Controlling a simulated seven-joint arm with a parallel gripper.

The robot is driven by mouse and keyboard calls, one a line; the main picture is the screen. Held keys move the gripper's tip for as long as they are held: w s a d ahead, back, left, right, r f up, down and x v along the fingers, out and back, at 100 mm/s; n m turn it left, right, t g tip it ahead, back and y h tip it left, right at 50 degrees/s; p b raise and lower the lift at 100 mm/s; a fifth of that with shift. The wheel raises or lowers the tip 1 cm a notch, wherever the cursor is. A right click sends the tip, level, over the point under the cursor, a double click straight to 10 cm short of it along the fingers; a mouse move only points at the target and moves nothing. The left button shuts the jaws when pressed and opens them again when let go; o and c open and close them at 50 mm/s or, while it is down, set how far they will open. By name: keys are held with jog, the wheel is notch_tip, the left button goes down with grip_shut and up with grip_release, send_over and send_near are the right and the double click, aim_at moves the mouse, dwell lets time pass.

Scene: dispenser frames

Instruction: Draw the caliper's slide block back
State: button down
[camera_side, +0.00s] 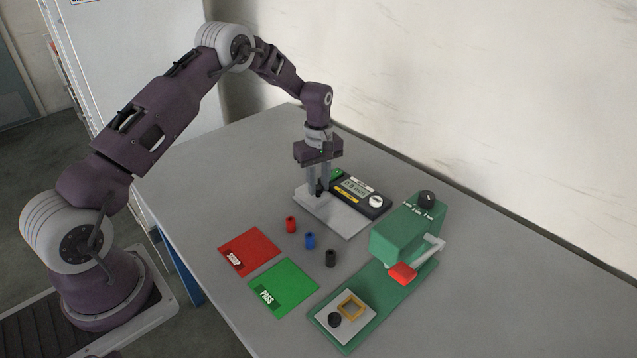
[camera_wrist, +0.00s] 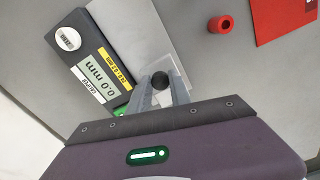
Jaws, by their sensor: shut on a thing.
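The caliper (camera_side: 313,213) is a light grey plate with a dark readout box (camera_side: 362,196) along its far side; the plate also shows in the wrist view (camera_wrist: 172,45). In the wrist view the readout box (camera_wrist: 86,58) shows "0.0 mm" beside a yellow label. My gripper (camera_side: 319,189) points straight down over the left end of the plate. In the wrist view its fingers are shut on a black round knob (camera_wrist: 160,79), which looks like the top of the slide block. The fingers hide most of the block.
Red (camera_side: 291,225), blue (camera_side: 310,241) and black (camera_side: 331,258) small cylinders stand in front of the caliper. A red mat (camera_side: 250,250) and a green "PASS" mat (camera_side: 284,288) lie nearer. A green press-like fixture (camera_side: 405,232) with a red-handled lever stands right. The table behind is clear.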

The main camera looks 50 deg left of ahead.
jog(key=d, duration=0.7)
jog(key=shift+d+r, duration=0.1)
jog(key=shift+d, duration=0.2)
jog(key=c, duration=1.2)
grip_release()
jog(key=shift+d, duration=0.1)
jog(key=shift+r, duration=0.1)
notch_tip(320, 180, up, 7)
jog(key=shift+f, duration=0.1)
